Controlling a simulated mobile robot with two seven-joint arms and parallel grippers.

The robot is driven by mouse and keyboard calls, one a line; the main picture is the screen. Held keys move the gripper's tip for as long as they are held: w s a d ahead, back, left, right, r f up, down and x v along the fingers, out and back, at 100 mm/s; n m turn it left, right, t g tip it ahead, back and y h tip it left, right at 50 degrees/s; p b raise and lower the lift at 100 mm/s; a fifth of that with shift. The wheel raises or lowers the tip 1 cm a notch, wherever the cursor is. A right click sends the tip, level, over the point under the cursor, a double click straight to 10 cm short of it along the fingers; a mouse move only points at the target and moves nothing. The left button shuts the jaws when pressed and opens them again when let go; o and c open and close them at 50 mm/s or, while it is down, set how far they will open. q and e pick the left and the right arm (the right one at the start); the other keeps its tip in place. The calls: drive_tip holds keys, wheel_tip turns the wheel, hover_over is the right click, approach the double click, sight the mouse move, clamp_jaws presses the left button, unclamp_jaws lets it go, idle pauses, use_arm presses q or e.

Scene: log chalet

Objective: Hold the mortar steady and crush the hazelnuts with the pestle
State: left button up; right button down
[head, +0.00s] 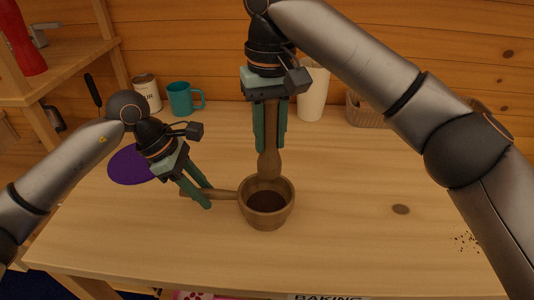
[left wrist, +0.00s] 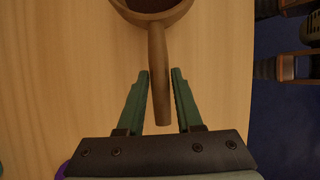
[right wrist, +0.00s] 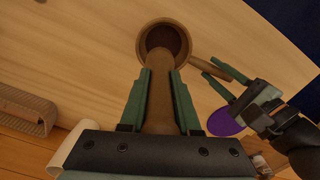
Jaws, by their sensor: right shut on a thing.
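The wooden mortar (head: 266,222) is a bowl with a side handle (head: 222,194), standing upright on the table. Its inside is dark brown; I cannot make out single hazelnuts. My left gripper (head: 208,197) is open, with its fingers on either side of the handle. In the left wrist view the handle (left wrist: 160,85) lies between the fingers, with gaps on both sides. My right gripper (head: 270,145) is shut on the wooden pestle (head: 269,163), held upright over the mortar. In the right wrist view the pestle (right wrist: 158,90) overlaps the bowl (right wrist: 184,60); contact with its bottom is hidden.
A purple disc (head: 130,165) lies left, behind my left gripper. A teal mug (head: 182,100), a white-and-brown canister (head: 146,92), a white cup (head: 313,95) and a basket (head: 368,112) stand at the back. Dark crumbs (head: 466,242) lie at right. The front of the table is clear.

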use_arm(q)
drive_tip(key=o, duration=0.4)
